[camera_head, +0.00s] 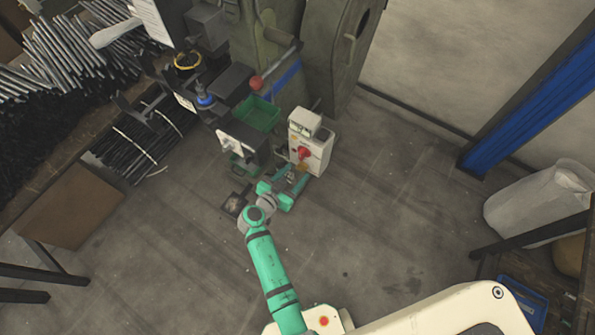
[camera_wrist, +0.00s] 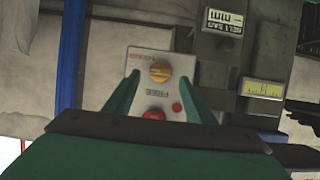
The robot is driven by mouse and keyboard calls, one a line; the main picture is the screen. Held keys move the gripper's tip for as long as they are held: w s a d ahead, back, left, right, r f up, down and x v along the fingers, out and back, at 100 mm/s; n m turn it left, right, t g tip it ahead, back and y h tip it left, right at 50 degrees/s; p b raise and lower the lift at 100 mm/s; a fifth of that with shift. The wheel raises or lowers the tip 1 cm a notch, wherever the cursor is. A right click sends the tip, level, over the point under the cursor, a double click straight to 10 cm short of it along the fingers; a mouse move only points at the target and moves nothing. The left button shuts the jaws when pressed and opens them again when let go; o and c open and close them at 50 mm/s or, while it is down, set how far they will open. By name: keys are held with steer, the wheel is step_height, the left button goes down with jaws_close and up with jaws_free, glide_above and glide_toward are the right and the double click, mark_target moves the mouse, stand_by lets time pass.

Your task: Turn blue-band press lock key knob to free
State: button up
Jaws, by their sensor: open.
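The lock key knob is a round yellow knob (camera_wrist: 160,71) on a pale panel (camera_wrist: 150,60) in the wrist view, with small lettering around it that is too small to read. Its exact turn position is unclear. A red button (camera_wrist: 153,115) is on the same panel, nearer my gripper's palm. My gripper (camera_wrist: 161,80) is open, its green fingers on either side of the panel with the knob between their tips; contact cannot be told. In the head view my gripper (camera_head: 294,180) is at the front of a white control box (camera_head: 312,148). The blue band (camera_head: 284,81) is on the press behind.
A second white-faced box (camera_head: 237,141) with a knob stands left of the control box. A green bin (camera_head: 257,113) and a red-ball lever (camera_head: 256,83) are behind. Racks of metal rods fill the left. The floor (camera_head: 390,215) to the right is clear.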

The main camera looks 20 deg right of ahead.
mark_target(301, 168)
steer(key=shift+x, duration=1.15)
steer(key=c, duration=1)
steer(key=shift+c, duration=0.2)
